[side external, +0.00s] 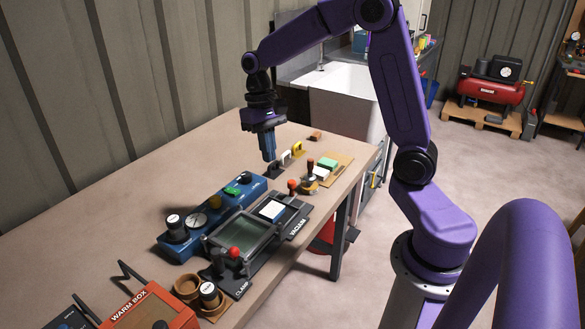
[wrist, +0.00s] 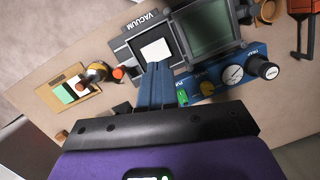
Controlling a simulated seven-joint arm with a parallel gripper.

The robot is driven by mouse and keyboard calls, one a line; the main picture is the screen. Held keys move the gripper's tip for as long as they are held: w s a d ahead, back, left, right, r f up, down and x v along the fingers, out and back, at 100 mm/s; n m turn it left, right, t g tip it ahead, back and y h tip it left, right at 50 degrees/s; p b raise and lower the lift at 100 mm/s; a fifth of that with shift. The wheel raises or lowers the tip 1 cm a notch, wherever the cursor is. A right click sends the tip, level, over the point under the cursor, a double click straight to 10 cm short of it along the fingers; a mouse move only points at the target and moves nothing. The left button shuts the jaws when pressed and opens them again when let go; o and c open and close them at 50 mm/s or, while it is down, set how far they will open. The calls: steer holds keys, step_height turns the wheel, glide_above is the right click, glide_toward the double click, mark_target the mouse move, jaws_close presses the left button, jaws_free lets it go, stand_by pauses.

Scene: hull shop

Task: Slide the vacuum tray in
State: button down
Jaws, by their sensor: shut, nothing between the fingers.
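The dark vacuum tray (side external: 288,228), lettered VACUUM, lies on the bench beside the glass-windowed frame (side external: 243,232), sticking out on its right side. A white sheet (side external: 271,209) lies on the tray. In the wrist view the tray (wrist: 125,52) is at upper middle, with the windowed frame (wrist: 212,30) to its right. My gripper (side external: 269,159) is shut and empty, pointing down above the bench behind the tray. In the wrist view the blue fingers (wrist: 157,68) overlap the tray's near edge and hide part of it; whether they touch is unclear, but the side view shows them raised.
A blue gauge console (side external: 211,214) runs along the frame's back. A red-knobbed lever (side external: 292,186) stands by the tray. The red warm box (side external: 150,312) is at the front.

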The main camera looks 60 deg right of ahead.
steer(key=w+d+f+m+y, duration=0.1)
steer(key=w+d+f+m, duration=0.3)
steer(key=d, duration=0.6)
steer(key=w+d+m+y, duration=0.2)
steer(key=d+m, duration=0.3)
steer(key=d, duration=0.6)
steer(key=shift+m, duration=0.3)
steer(key=x, duration=0.4)
steer(key=a+x, duration=0.1)
steer(key=x, duration=0.2)
steer(key=s+r+x, duration=0.1)
steer(key=x, duration=0.3)
steer(key=shift+s+a+f, duration=0.1)
steer(key=shift+a+f, duration=0.25)
steer(key=shift+a, duration=0.2)
steer(key=shift+s+a, duration=0.25)
steer(key=shift+a, duration=0.3)
steer(key=a, duration=1.3)
steer(key=shift+a+f, duration=0.1)
steer(key=shift+a, duration=0.1)
